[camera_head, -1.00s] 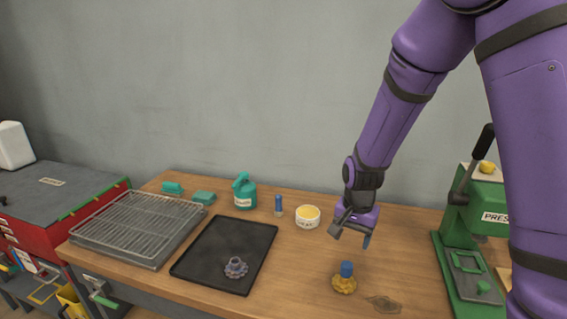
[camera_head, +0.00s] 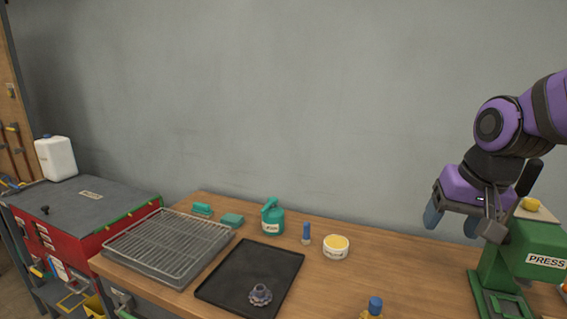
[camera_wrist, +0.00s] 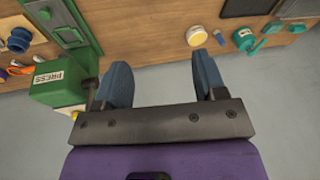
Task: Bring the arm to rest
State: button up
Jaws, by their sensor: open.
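My purple arm is raised at the right in the head view. My gripper (camera_head: 453,222) points down with its two blue-grey fingers spread and nothing between them. It is above the bench's right part, in front of the wall and beside the green press (camera_head: 541,249). The wrist view also shows my gripper (camera_wrist: 162,75), open and empty, with the press (camera_wrist: 65,75) at its left.
A red cabinet (camera_head: 100,225) stands left.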

jog(key=s+d+r+n+t, duration=0.1)
jog(key=s+r, duration=0.2)
jog(key=s, duration=0.2)
jog(key=s+d+r+n+t+h, duration=0.1)
jog(key=s+r, duration=0.2)
jog(key=s, duration=0.3)
jog(key=shift+s+n, duration=0.15)
jog(key=shift+n, duration=0.15)
jog(key=shift+d, duration=0.1)
